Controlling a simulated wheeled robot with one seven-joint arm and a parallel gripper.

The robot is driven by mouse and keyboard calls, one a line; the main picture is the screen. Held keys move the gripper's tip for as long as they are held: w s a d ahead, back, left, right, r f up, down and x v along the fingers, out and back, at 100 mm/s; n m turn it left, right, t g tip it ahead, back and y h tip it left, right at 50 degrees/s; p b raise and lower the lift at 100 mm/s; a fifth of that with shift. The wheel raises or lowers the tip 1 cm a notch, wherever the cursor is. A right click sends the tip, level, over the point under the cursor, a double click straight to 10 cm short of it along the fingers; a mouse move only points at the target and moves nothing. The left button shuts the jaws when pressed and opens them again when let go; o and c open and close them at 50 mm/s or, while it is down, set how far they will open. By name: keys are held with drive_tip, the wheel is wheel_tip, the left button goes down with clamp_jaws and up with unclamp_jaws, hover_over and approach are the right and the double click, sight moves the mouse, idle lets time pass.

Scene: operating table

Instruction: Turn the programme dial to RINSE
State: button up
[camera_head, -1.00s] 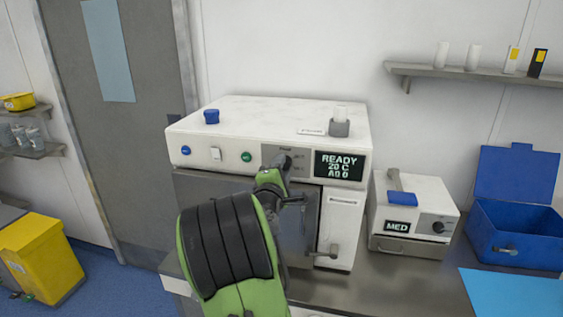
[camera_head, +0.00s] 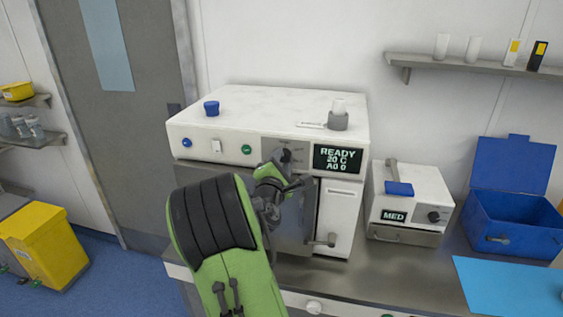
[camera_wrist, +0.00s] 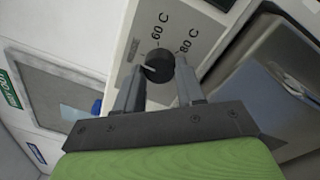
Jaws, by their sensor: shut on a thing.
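The programme dial (camera_wrist: 160,65) is a round black knob with a pale pointer line on a grey panel (camera_head: 270,147) of the white washer (camera_head: 225,165). In the wrist view, "60 C" and "80 C" are printed beside it, and the pointer line lies toward the left. A RINSE mark cannot be made out. My gripper (camera_wrist: 158,82) is shut on the dial, with one finger on each side. In the head view my gripper (camera_head: 285,172) is at the panel, and my wrist hides part of it. The washer's display (camera_head: 338,158) reads "READY 20 C A0 0".
The washer door handle (camera_head: 321,242) sticks out below right of my gripper. A smaller white unit marked MED (camera_head: 410,195) and an open blue box (camera_head: 512,220) stand to the right.

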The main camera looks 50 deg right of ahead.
drive_tip(key=shift+f, duration=0.1)
drive_tip(key=o, duration=1)
drive_tip(key=shift+o, duration=0.2)
drive_tip(key=b+v, duration=0.6)
drive_tip(key=v, duration=1)
drive_tip(key=shift+b, duration=0.3)
drive_tip(key=shift+d+f, duration=0.1)
